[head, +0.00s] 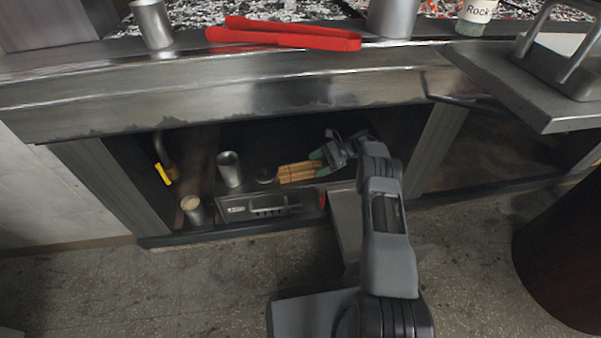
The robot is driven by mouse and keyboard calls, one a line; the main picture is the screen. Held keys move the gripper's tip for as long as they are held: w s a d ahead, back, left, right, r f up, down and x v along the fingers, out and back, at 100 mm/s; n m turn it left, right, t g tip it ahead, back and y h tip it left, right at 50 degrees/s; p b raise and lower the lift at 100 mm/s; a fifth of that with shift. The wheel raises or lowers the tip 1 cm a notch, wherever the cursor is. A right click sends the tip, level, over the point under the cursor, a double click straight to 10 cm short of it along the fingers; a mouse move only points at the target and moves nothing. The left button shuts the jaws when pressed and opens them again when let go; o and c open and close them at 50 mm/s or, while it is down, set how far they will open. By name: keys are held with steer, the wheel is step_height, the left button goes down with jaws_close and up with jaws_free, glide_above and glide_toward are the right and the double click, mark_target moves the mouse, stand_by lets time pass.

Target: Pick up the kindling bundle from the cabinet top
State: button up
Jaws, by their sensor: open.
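The kindling bundle (296,172), light brown sticks, lies on the metal cabinet top (250,190) inside the open bay under the grill counter. My gripper (320,163) is at the right end of the bundle, its green-tipped fingers open. The fingers overlap the bundle's right end in the picture; I cannot tell whether they touch it or are around it.
A metal cup (229,169) and a small dark round item (266,176) stand left of the bundle. Another cup (193,210) and a yellow-handled pipe (163,172) are farther left. The counter edge (230,93) overhangs the bay. Red tongs (283,35) lie above.

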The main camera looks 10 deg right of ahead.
steer(key=shift+x, duration=1.05)
steer(key=shift+c, duration=0.3)
steer(key=c, duration=1)
